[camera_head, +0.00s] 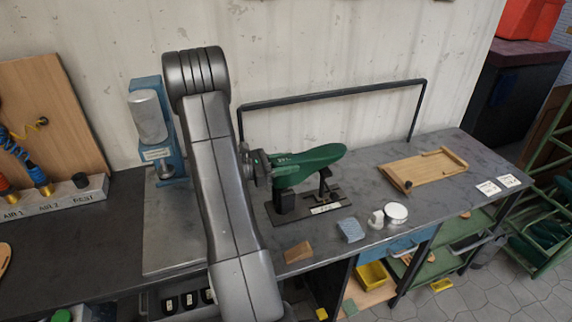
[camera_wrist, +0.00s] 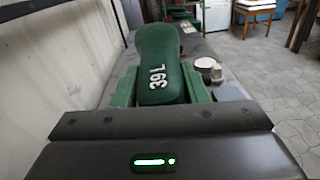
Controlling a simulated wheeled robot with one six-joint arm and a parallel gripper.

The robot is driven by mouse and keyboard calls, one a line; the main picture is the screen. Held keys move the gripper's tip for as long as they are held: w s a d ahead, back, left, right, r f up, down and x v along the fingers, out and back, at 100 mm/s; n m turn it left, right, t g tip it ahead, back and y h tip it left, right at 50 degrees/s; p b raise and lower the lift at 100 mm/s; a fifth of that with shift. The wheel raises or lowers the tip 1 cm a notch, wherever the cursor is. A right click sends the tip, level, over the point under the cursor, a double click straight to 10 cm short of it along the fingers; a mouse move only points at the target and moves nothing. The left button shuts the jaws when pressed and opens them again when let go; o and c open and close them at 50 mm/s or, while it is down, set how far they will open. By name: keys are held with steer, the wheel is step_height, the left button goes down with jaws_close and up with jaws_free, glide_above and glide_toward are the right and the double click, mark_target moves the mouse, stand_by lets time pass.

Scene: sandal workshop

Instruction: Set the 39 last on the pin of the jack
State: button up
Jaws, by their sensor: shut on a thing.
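The 39 last (camera_head: 312,162) is a green shoe form in the middle of the bench. The last lies about level, toe to the right, over the jack (camera_head: 318,205), a dark base plate with a black block and a short post. The post reaches close under the last. I cannot tell whether they touch. The pin is hidden.
A black rail (camera_head: 335,94) runs behind the last. A wooden board (camera_head: 424,168) lies to the right. A white round tin (camera_head: 396,213), a blue block (camera_head: 351,230) and a wooden wedge (camera_head: 298,252) lie near the front edge. A blue press (camera_head: 158,130) stands left of my arm.

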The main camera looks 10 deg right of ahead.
steer(key=shift+r+p, duration=0.95)
steer(key=shift+r, duration=0.8)
